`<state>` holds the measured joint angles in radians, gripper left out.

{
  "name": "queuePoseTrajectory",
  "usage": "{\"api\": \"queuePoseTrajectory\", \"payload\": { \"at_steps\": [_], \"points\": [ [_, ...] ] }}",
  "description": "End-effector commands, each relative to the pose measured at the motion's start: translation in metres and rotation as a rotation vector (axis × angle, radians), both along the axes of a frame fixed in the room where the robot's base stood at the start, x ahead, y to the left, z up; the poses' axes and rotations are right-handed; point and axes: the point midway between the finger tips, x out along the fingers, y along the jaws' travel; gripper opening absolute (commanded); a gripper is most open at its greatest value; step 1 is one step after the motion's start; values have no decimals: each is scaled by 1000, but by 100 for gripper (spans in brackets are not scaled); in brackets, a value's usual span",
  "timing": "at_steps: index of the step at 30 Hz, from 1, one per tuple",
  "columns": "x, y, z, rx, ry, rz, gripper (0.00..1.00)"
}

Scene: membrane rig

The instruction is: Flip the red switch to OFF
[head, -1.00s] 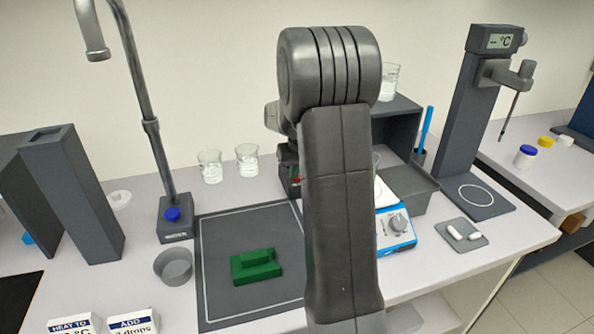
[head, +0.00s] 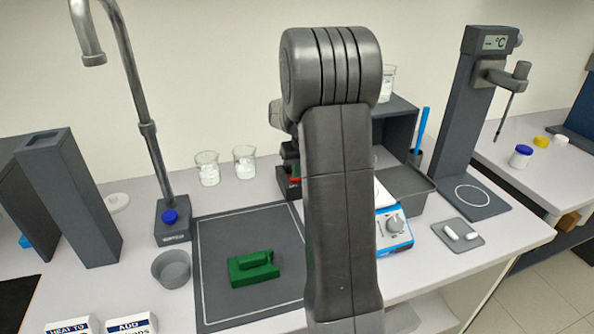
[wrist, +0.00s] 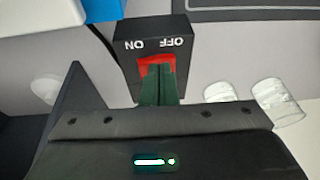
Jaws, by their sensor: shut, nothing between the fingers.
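The red switch (wrist: 144,63) sits in a dark box (wrist: 128,62) with ON and OFF printed upside down beside it, ON to the left and OFF to the right in the wrist view. My gripper (wrist: 160,72) is shut and empty, its green fingers over the middle of the red rocker. The fingers hide part of the rocker, so I cannot tell whether they touch it or which way it is tilted. In the head view a bit of the red switch (head: 295,181) shows left of my arm; my arm hides most of the box and gripper.
Two glass beakers (head: 207,168) stand left of the box. A green block (head: 253,269) lies on the dark mat (head: 225,305). A blue hotplate (head: 397,243) and a grey bin (head: 419,203) stand right of my arm. A tap (head: 150,140) rises at the left.

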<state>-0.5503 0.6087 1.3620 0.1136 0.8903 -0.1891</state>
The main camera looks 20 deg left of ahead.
Motion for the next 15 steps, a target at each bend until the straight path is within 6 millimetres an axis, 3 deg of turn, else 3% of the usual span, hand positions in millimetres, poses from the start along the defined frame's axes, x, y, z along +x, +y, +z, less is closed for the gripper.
{"api": "queuePoseTrajectory", "payload": {
  "at_steps": [5, 15],
  "points": [
    [-3, -4, 21, 2, -4, -1, 0],
    [-18, -22, 94, 3, -5, -1, 0]
  ]
}}
